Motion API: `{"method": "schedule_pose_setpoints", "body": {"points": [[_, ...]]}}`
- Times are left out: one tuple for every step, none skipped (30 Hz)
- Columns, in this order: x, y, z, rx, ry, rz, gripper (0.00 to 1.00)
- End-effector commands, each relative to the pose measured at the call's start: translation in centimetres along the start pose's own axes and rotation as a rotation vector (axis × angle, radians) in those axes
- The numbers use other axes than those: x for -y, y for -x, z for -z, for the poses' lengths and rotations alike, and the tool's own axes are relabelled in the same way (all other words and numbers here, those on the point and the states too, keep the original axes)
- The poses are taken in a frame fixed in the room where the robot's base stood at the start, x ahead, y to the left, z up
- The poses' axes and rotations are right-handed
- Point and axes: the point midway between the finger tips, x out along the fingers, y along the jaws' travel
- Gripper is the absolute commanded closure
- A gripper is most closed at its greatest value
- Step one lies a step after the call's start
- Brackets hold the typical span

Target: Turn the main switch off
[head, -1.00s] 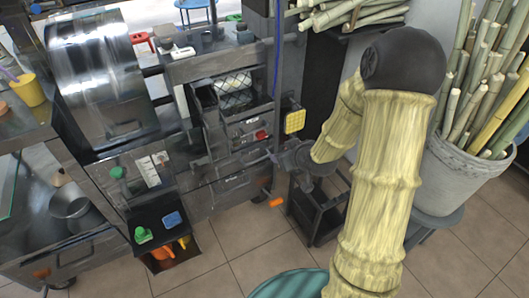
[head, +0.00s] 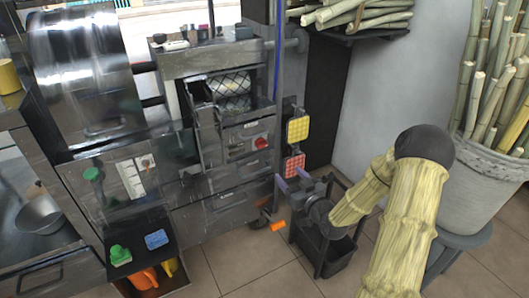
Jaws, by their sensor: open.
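A red knob (head: 261,142) sits on the grey front panel of the sugarcane press (head: 222,160). A green knob (head: 92,174) is on the panel further left, beside a white plate (head: 131,179) with small controls. No readable label shows which one is the main switch. My gripper (head: 291,179) is open and empty, its two fingers pointing up toward the press's right side. It is below and right of the red knob, apart from it.
A yellow pad (head: 298,128) and a red pad (head: 294,164) stick out at the press's right side, close to my gripper. A dark bin (head: 325,252) stands below. A pot of canes (head: 480,190) is at right. An orange piece (head: 278,225) is low by the press.

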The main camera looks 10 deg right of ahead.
Motion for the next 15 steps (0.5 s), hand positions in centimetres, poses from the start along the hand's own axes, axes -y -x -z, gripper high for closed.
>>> {"method": "schedule_pose_setpoints", "body": {"points": [[0.0,0.0,0.0,0.001,0.000,0.000,0.40],[0.0,0.0,0.0,0.001,0.000,0.000,0.40],[0.0,0.0,0.0,0.001,0.000,0.000,0.40],[0.0,-0.1,0.0,0.001,0.000,0.000,0.40],[0.0,-0.2,0.0,0.002,0.001,0.001,0.40],[0.0,-0.3,0.0,0.002,0.001,0.001,0.40],[0.1,-0.5,-0.1,0.002,0.001,0.002,0.40],[0.1,-0.8,-0.1,0.002,0.001,0.002,0.40],[0.1,-1.1,-0.1,0.001,0.002,0.002,0.40],[0.1,-1.5,-0.1,0.001,0.002,0.002,0.40],[0.1,-1.9,-0.1,0.001,0.002,0.002,0.40],[0.1,-2.5,-0.1,0.000,0.003,0.002,0.40],[0.1,-2.9,-0.1,0.000,0.002,0.002,0.40],[0.1,-3.4,-0.1,0.000,0.002,0.002,0.40],[0.1,-4.1,-0.2,0.001,0.002,0.002,0.40]]}}
